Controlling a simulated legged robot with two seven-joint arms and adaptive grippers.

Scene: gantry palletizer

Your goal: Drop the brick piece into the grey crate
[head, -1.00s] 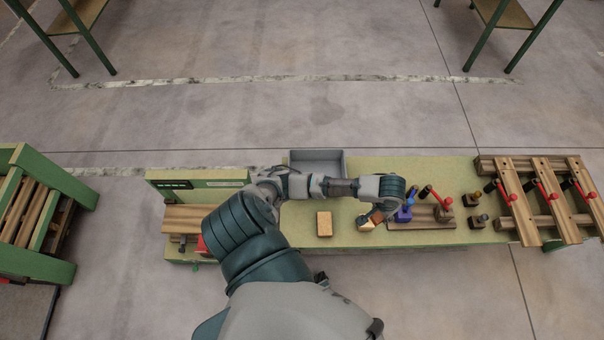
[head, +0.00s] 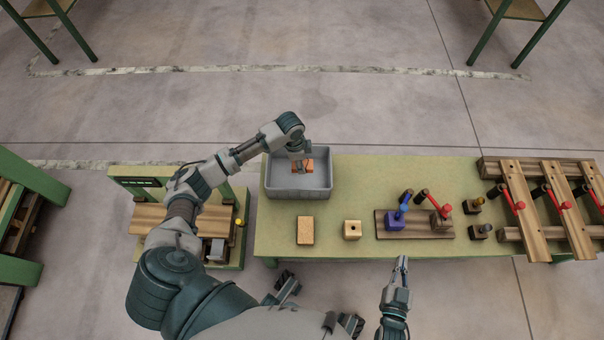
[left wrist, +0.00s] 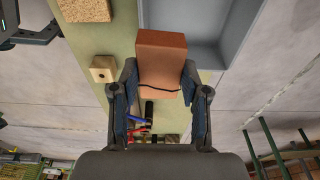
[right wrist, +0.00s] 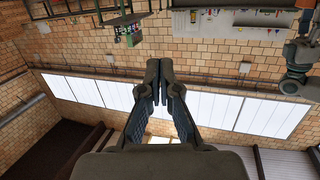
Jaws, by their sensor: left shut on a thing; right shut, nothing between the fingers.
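An orange-brown brick piece (head: 309,166) is held in my left gripper (head: 301,163), over the inside of the grey crate (head: 300,190). In the left wrist view the brick (left wrist: 160,62) sits between the two fingers, with a dark crack-like line across it. The crate's wall and floor (left wrist: 215,30) show beside and beyond the brick. How high the brick is above the crate floor cannot be told. My right gripper (head: 402,266) is shut and empty, in front of the table's near edge; its closed fingers (right wrist: 160,85) show in the right wrist view.
On the green table (head: 350,190) stand a tan block (head: 305,230), a wooden block with a hole (head: 352,230) and a blue clamp fixture (head: 396,221) on a board. Wooden rails with red-handled clamps (head: 545,205) stand at the right. A machine stand (head: 160,215) is at the left.

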